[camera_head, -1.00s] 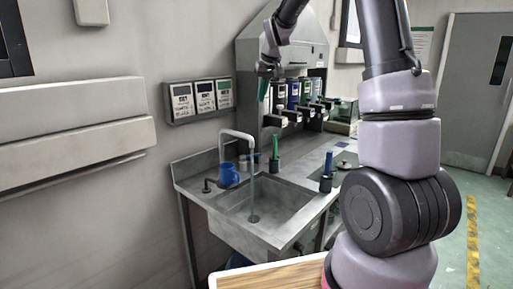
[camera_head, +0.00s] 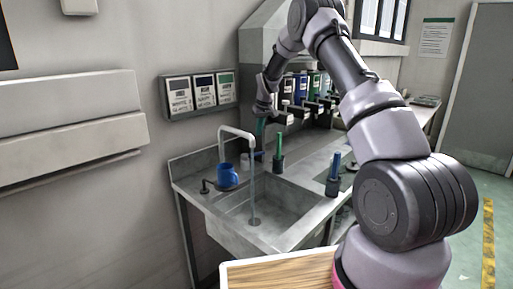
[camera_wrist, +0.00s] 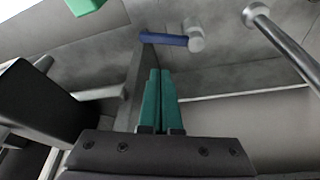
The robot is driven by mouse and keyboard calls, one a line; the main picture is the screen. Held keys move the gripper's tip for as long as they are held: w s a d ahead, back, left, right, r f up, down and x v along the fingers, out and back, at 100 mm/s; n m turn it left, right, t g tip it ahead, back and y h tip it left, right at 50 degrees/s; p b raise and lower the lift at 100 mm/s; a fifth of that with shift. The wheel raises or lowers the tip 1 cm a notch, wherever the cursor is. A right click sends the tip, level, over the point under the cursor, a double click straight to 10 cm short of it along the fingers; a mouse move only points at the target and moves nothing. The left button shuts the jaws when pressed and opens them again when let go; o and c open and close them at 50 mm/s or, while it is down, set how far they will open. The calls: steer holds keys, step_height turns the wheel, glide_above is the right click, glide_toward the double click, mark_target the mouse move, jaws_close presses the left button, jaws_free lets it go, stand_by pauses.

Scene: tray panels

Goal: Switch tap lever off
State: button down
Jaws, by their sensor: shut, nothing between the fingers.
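The grey tap (camera_head: 237,131) arches over the metal sink (camera_head: 262,228), with a thin stream (camera_head: 253,190) running from its spout into the basin. In the wrist view, a blue lever (camera_wrist: 164,39) sticks out sideways from a short grey fitting (camera_wrist: 196,38). The tap's pipe (camera_wrist: 287,42) shows at upper right there. My gripper (camera_wrist: 160,72) has its two green fingers together, empty, pointing towards the lever from below in the picture, with a gap visible between them. In the head view, my gripper (camera_head: 260,128) hangs behind the tap, above the counter.
A green-handled tool in a dark holder (camera_head: 278,163) and a blue-handled one (camera_head: 334,180) stand to the right. Several dispensers (camera_head: 302,90) are behind. A wooden board (camera_head: 280,275) is in front.

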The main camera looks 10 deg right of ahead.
mark_target(253, 154)
steer(key=x, duration=1)
